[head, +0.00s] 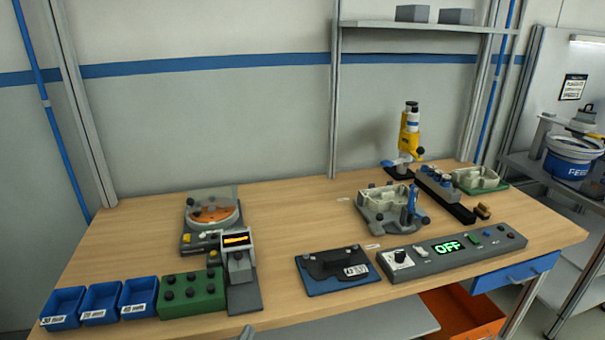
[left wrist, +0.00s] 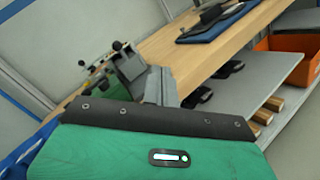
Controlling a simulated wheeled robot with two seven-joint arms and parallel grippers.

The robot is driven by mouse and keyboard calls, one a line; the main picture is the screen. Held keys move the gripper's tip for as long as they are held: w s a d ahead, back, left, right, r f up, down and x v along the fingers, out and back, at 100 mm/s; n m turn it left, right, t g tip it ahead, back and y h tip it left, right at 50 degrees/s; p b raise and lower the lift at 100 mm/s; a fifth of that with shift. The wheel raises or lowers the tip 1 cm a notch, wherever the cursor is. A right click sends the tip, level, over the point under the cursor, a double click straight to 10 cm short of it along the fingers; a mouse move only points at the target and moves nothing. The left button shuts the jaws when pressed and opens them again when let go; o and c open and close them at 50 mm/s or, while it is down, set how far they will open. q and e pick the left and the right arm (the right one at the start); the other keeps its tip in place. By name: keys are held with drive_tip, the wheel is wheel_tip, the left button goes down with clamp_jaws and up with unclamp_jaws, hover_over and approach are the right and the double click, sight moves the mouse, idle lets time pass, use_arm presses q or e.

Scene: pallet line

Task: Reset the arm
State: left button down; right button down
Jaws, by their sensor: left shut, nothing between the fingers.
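My left gripper (head: 247,333) shows only as a small grey tip at the bottom edge of the head view, in front of the workbench (head: 290,215). In the left wrist view, its grey fingers (left wrist: 160,88) stick out past my green and black wrist housing. They are shut with nothing between them, apart from the bench items. My right gripper is in neither view.
Near the front edge stand blue bins (head: 100,303), a green block with knobs (head: 192,293), a grey device with a lit display (head: 240,270), a dark plate (head: 338,270) and a control panel reading OFF (head: 450,248). An orange crate (head: 465,312) sits below.

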use_arm(q)
drive_tip(key=s+d+f+m+g+h, duration=0.15)
drive_tip(key=s+f+m+g, duration=0.45)
drive_tip(key=m, duration=0.7)
drive_tip(key=s+a+f+m+g+y, duration=0.2)
drive_tip(key=s+a+m+g+y, duration=0.15)
drive_tip(key=s+a+m, duration=0.45)
drive_tip(key=s+a+f+m+g+y, duration=0.2)
drive_tip(key=s+a+m+g, duration=0.3)
drive_tip(key=s, duration=0.6)
wheel_tip(320, 180, down, 31)
drive_tip(key=d+m+g, duration=0.1)
drive_tip(key=d+g, duration=0.1)
drive_tip(key=s+a+f, duration=0.2)
drive_tip(key=s+f, duration=0.7)
drive_tip(key=s+a+f, duration=0.1)
drive_tip(key=s+f, duration=0.8)
drive_tip(key=s, duration=0.1)
drive_tip(key=shift+s+a+f+m+g+y+p, duration=0.2)
drive_tip(key=shift+a+m+g+y+p, duration=0.1)
drive_tip(key=shift+a+g+p, duration=0.1)
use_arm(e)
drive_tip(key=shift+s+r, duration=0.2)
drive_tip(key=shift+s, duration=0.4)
